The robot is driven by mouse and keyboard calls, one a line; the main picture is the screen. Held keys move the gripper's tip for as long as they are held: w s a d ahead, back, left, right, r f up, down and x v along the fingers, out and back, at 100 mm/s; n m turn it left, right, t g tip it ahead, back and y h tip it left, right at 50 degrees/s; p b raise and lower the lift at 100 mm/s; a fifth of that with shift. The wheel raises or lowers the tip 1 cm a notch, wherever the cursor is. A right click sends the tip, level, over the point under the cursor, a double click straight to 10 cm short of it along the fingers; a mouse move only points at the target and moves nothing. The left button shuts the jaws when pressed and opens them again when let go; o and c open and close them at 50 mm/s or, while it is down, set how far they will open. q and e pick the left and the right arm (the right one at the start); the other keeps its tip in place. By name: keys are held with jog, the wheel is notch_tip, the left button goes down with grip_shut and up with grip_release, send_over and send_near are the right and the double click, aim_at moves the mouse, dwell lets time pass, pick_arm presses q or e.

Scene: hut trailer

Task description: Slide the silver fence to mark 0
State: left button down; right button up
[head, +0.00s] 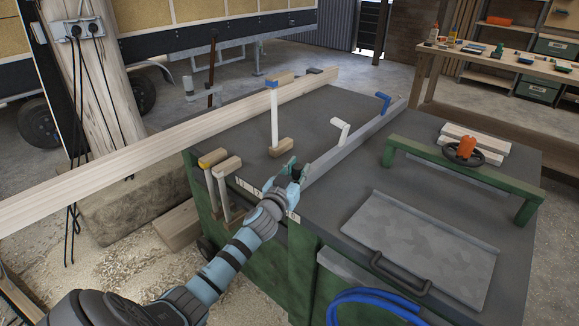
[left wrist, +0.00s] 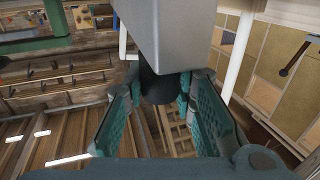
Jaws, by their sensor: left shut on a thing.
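The silver fence (head: 352,150) is a long grey bar running from the near edge of the dark table (head: 325,112) toward its far right side. My left gripper (head: 291,174) is at the fence's near end. In the left wrist view, the gripper's green fingers (left wrist: 160,105) are on either side of a dark round knob (left wrist: 157,86) below the fence's grey end block (left wrist: 180,35). The gripper is shut on this knob. Pale scale labels (head: 247,186) lie along the table's near edge; their numbers are too small to read, and my arm hides part of the strip. My right gripper is out of view.
A long wooden beam (head: 150,150) crosses the table's left side. An upright white post with a blue top (head: 273,115) stands on the table. A green frame (head: 460,175) and a grey plate with a dark handle (head: 425,245) are on the right.

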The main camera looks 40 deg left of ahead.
pick_arm(q)
jog(key=d, duration=0.4)
jog(key=shift+s+d, duration=0.15)
jog(key=shift+d, duration=0.05)
jog(key=shift+a+f, duration=0.15)
jog(key=c, duration=1.6)
grip_release()
jog(key=shift+c, duration=0.2)
jog(key=o, duration=0.3)
jog(key=shift+d, duration=0.3)
jog(key=shift+a, duration=0.1)
jog(key=shift+s, duration=0.15)
jog(key=v, duration=1.1)
jog(key=shift+s, duration=0.35)
